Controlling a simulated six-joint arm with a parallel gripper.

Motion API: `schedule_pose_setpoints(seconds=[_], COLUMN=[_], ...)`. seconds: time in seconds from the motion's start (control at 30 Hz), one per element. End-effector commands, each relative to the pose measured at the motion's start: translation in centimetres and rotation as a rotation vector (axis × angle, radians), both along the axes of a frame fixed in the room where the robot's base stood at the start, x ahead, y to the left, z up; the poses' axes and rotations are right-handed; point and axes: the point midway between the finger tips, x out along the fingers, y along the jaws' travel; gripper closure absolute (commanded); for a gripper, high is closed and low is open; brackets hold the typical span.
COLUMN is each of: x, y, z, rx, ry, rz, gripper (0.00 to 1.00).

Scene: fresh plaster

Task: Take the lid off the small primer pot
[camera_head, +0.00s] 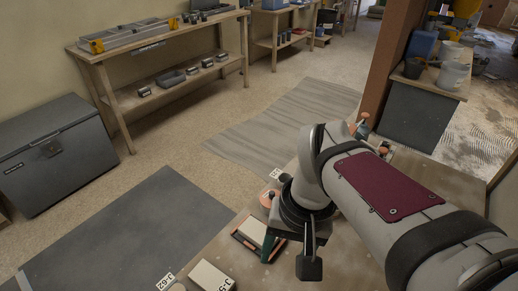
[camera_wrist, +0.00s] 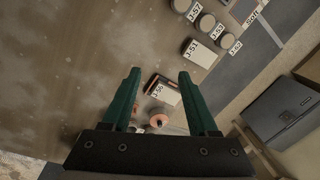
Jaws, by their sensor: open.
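A small round pot with a pinkish-orange top and a dark knob (camera_wrist: 157,121) shows between my fingers in the wrist view; it looks like the primer pot, but no name is readable on it. In the head view its orange top (camera_head: 267,197) shows just left of my wrist, partly hidden by my arm. My gripper (camera_wrist: 159,77) is open with its two green fingers apart and nothing held. In the head view one green finger (camera_head: 268,247) shows over the bench, near a shallow tray with an orange edge (camera_head: 240,240). I cannot tell how high the fingers are above the pot.
A pale box (camera_wrist: 200,53) and several round grey-topped containers (camera_wrist: 207,22) stand near the bench edge with labels. The dark tray (camera_wrist: 150,84) lies close beyond the pot. The brown bench top (camera_wrist: 70,60) is clear at left in the wrist view.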

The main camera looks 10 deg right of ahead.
Motion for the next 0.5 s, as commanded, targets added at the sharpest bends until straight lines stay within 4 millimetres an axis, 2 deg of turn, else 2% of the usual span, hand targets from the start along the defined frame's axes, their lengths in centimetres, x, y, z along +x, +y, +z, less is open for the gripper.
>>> schedule_pose_setpoints(seconds=[0.03, 0.07, 0.1, 0.2, 0.23, 0.3, 0.33, 0.4, 0.5], x=[4.8, 7.9, 11.8, 19.9, 21.8, 25.1, 26.0, 27.4, 28.1], y=[-0.6, -1.0, -1.5, -2.9, -3.2, -3.8, -4.0, -4.3, -4.4], z=[0.5, 0.6, 0.4, -1.3, -1.9, -3.4, -3.9, -4.8, -6.4], rx=[-0.015, -0.027, -0.043, -0.082, -0.091, -0.112, -0.118, -0.128, -0.133], ry=[-0.015, -0.029, -0.050, -0.091, -0.101, -0.117, -0.123, -0.131, -0.134], rz=[0.067, 0.119, 0.184, 0.326, 0.362, 0.428, 0.448, 0.480, 0.494], gripper=[0.40, 0.40, 0.40, 0.40, 0.40, 0.40, 0.40, 0.40, 0.40])
